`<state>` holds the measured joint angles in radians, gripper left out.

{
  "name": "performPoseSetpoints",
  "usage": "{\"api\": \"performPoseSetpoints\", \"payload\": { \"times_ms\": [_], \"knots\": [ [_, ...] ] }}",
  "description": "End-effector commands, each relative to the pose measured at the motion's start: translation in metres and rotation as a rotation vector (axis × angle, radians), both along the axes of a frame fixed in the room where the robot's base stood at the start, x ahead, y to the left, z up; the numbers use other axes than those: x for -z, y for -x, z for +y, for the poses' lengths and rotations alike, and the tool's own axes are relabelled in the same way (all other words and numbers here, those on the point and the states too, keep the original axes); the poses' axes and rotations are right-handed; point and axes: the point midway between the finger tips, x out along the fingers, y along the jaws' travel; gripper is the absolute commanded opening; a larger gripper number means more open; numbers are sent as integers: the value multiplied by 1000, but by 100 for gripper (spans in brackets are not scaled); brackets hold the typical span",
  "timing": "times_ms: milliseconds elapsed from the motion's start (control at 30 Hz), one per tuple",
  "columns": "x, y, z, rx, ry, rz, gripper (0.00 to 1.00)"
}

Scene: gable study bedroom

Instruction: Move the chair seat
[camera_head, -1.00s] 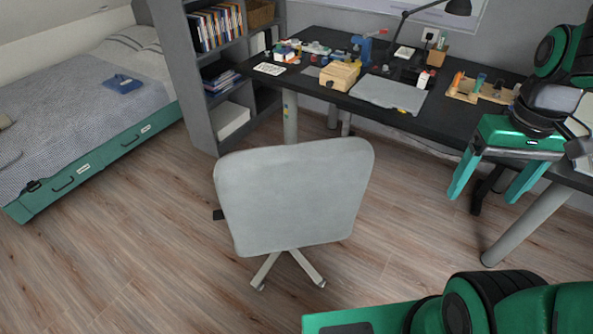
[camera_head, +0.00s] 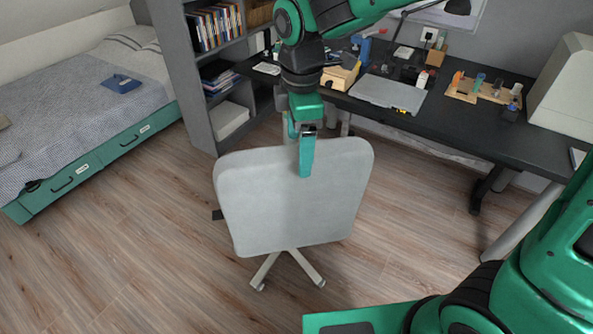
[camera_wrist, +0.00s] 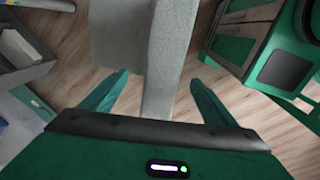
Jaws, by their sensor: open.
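The chair (camera_head: 290,205) stands on the wood floor in front of the desk, its light grey backrest towards me in the head view. The backrest hides most of the seat. My gripper (camera_head: 300,155) is at the top edge of the backrest, pointing down, with one finger in front of it. In the wrist view my gripper (camera_wrist: 155,95) is open, its two green fingers on either side of the backrest's edge (camera_wrist: 165,60). I cannot tell whether either finger touches it.
The bed (camera_head: 70,130) is at far left. Floor (camera_head: 130,240) left of the chair is clear.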

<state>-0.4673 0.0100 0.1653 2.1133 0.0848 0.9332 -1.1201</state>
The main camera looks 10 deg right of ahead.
Motion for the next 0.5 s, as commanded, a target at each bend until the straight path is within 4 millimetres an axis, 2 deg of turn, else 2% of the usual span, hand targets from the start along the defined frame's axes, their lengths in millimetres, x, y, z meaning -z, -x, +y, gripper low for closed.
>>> {"api": "performPoseSetpoints", "payload": {
  "times_ms": [300, 500],
  "knots": [
    [57, -3, 0, 1, 2, 5, 80],
    [81, -6, 0, 3, 2, 3, 80]
  ]
}}
